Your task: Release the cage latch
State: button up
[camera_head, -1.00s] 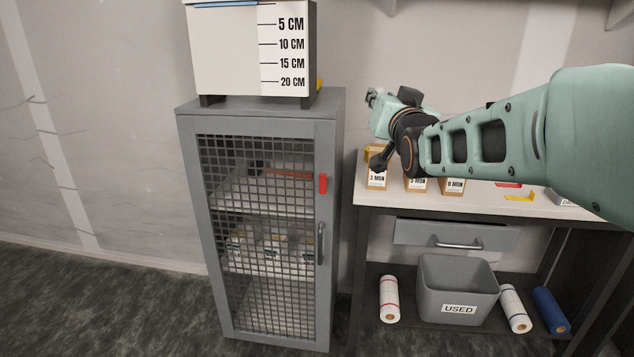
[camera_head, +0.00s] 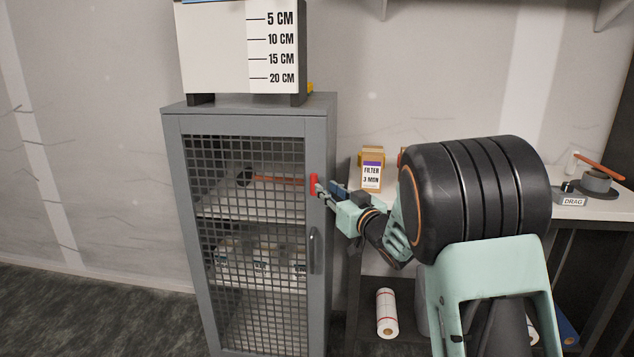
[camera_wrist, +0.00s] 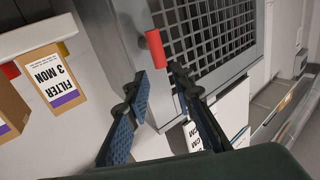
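The cage (camera_head: 173,210) is a tall grey cabinet with a mesh door, which looks closed. Its red latch (camera_head: 313,184) stands upright on the right side of the door frame, above the door handle (camera_head: 316,250). My gripper (camera_head: 325,191) is at the right of the latch, very close to it. In the wrist view my gripper (camera_wrist: 157,77) has its fingers apart with nothing between the pads. The red latch (camera_wrist: 156,48) shows just beyond the gap between the fingertips. I cannot tell whether a fingertip touches it.
A filter box (camera_head: 371,176) stands on the bench right of the cage; it also shows in the wrist view (camera_wrist: 52,79). A scale-marked white box (camera_head: 215,50) sits on top of the cage. A red-striped roll (camera_head: 387,312) stands on the lower shelf.

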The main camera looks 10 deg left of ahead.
aim_at(316, 179)
jog(key=x, duration=0.9)
jog(key=shift+w+b, duration=0.1)
jog(key=shift+b, duration=0.2)
grip_shut()
